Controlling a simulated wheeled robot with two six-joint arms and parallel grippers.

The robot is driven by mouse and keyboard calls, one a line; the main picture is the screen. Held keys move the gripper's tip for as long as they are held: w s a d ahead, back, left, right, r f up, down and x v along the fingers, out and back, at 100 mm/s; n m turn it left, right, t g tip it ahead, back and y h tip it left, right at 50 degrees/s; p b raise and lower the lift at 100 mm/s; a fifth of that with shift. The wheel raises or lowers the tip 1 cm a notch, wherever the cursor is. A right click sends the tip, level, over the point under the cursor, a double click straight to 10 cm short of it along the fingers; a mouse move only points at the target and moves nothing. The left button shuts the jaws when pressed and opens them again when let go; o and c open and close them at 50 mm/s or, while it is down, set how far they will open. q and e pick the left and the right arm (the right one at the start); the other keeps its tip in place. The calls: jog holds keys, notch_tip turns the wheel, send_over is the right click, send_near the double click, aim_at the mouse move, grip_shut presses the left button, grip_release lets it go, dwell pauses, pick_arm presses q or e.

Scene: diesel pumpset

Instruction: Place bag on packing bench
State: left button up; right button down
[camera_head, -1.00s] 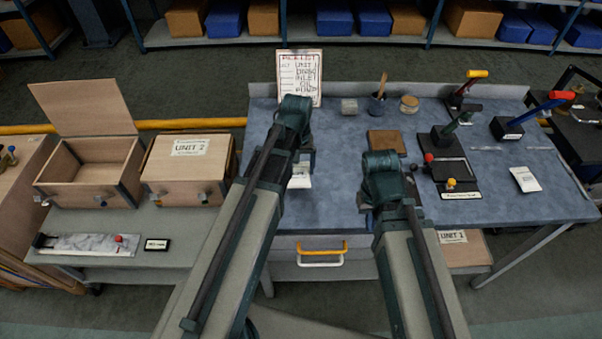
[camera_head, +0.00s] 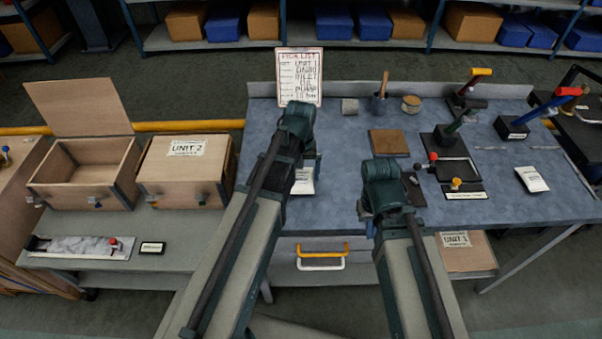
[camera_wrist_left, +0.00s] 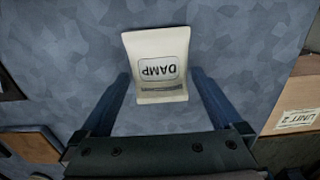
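A pale bag labelled DAMP (camera_wrist_left: 158,67) lies on the blue top of the packing bench (camera_head: 340,205). It also shows in the head view (camera_head: 303,184), partly hidden by my left gripper. My left gripper (camera_wrist_left: 160,80) is open, its fingertips on either side of the bag's near part, close to its edges. I cannot tell whether they touch it. In the head view my left gripper (camera_head: 308,165) is over the bench's left part. My right gripper (camera_head: 366,214) is over the bench's front edge; its fingers are mostly hidden by the wrist.
A pick list board (camera_head: 299,76) stands at the bench's back. A brown block (camera_head: 388,143), a clamp fixture (camera_head: 450,165) and another white pouch (camera_head: 531,179) are on the bench. Wooden boxes, one open (camera_head: 88,183) and one marked UNIT 2 (camera_head: 186,170), stand to the left.

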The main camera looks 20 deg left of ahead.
aim_at(301, 176)
pick_arm(q)
jog(key=shift+r, duration=0.15)
notch_tip(301, 176, up, 12)
jog(key=p, duration=1.2)
jog(key=s+d+m+y, duration=0.1)
jog(key=s+d+m, duration=0.6)
jog(key=s+d, duration=0.3)
jog(key=s, duration=0.4)
jog(key=shift+d, duration=0.2)
